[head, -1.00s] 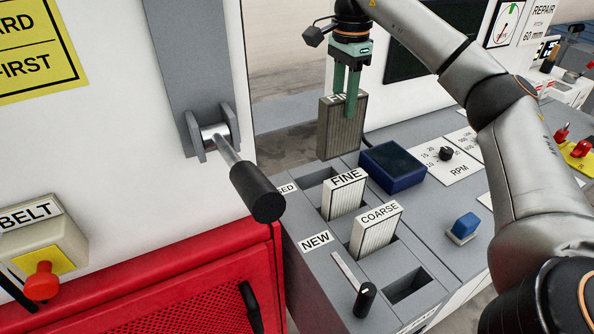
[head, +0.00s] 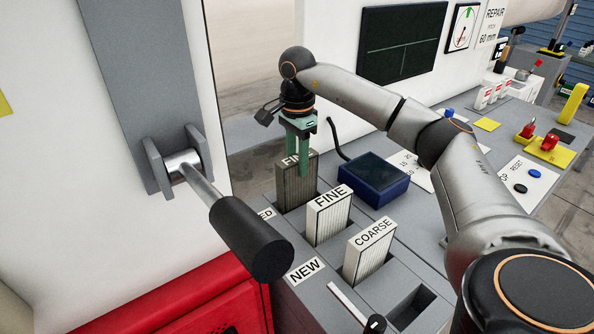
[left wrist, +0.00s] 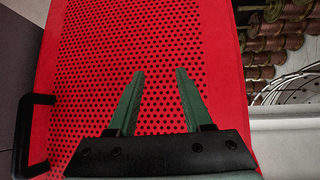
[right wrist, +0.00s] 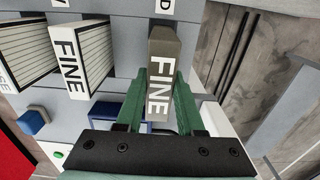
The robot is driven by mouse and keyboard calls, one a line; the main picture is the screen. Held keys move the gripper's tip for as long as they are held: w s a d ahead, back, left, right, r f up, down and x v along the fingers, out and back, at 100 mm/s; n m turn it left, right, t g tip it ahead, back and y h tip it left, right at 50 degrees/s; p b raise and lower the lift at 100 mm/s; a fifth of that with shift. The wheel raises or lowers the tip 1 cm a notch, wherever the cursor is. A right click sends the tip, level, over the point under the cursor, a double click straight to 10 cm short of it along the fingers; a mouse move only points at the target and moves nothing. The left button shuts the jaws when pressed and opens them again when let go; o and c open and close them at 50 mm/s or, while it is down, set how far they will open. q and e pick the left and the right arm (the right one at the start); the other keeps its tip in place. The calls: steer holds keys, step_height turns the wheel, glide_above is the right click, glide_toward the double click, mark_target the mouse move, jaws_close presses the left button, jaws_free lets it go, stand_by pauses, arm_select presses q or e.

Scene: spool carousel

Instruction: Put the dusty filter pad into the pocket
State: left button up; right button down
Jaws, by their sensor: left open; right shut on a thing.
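The dusty filter pad (head: 291,186), grey-brown and labelled FINE, is upright in my right gripper (head: 303,172). In the head view its lower end is at the pocket (head: 284,213) by a partly hidden label ending in ED. I cannot tell how deep it sits. In the right wrist view the pad (right wrist: 160,85) is between the two green fingers. My left gripper (left wrist: 157,75) is open and empty over a red perforated panel; it is not in the head view.
Clean pads, FINE (head: 328,215) and COARSE (head: 368,250), stand in slots nearby. An empty slot (head: 411,308) is at the front. A dark blue box (head: 373,178) is right of the pad. A lever with a black grip (head: 250,238) sticks out at left.

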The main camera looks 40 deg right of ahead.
steer(key=shift+f, duration=1.5)
steer(key=c, duration=0.5)
jaws_free()
steer(key=shift+r, duration=0.1)
step_height(320, 180, up, 12)
steer(key=shift+r+p, duration=0.1)
steer(key=shift+p, duration=0.3)
